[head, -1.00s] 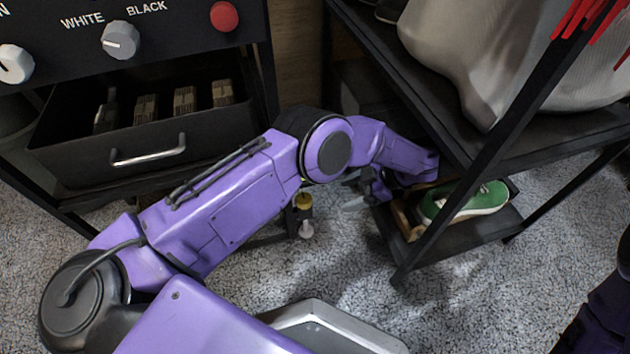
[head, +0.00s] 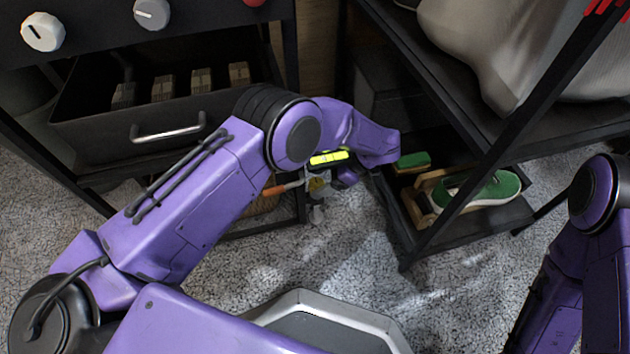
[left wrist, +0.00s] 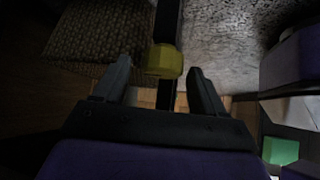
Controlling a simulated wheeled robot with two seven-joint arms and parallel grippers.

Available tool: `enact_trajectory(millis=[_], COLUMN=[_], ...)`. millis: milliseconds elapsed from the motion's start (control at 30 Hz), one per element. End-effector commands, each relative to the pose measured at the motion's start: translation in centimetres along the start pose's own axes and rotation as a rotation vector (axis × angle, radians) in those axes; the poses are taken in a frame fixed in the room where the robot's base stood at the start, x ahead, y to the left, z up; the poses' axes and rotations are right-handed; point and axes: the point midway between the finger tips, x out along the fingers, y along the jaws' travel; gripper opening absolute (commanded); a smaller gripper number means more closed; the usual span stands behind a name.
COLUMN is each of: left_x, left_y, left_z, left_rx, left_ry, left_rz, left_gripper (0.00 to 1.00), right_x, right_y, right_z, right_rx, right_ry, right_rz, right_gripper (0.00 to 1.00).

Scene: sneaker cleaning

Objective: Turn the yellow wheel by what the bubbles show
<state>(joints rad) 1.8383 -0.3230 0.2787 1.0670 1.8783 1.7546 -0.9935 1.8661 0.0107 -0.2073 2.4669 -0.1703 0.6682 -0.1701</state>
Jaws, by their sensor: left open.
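The yellow wheel (head: 318,183) sits low on a dark stand below and right of the drawer, partly hidden by my arm in the head view. In the left wrist view the yellow wheel (left wrist: 163,61) is between my open left fingers, with a gap on either side. My left gripper (left wrist: 160,68) holds nothing. In the head view its fingers are mostly hidden beside the wheel. A bright yellow-green vial (head: 328,157) shows just above the wheel; its bubble is too small to read. My right gripper is out of view.
A dark rack at right holds a green sneaker (head: 483,189) in a wooden holder and a green block (head: 412,162) on its low shelf, close to my left wrist. An open drawer (head: 110,137) is at left. An orange-handled item (head: 283,188) lies near the wheel. Speckled floor is clear in front.

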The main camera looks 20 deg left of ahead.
Motion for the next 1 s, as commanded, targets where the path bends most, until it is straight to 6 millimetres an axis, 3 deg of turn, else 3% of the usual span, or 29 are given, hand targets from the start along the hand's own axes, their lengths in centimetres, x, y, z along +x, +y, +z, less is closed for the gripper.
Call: enact_trajectory(millis=[167, 300, 333, 1000], left_x=[-0.1, -0.1, -0.1, 0.2], left_y=[0.0, 0.0, 0.0, 0.6], left_z=[0.1, 0.0, 0.0, -0.3], left_rx=[0.001, 0.001, 0.0, -0.288], left_ry=[0.0, 0.0, 0.0, 0.002], left_rz=[0.001, 0.001, 0.001, -0.283], left_gripper=[0.67, 0.22, 0.14, 0.15], right_x=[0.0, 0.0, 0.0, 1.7], right_y=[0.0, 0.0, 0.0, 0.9], right_z=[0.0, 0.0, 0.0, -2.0], right_rx=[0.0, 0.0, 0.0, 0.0], right_ry=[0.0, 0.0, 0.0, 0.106], right_rz=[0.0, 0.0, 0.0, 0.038], right_gripper=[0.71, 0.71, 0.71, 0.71])
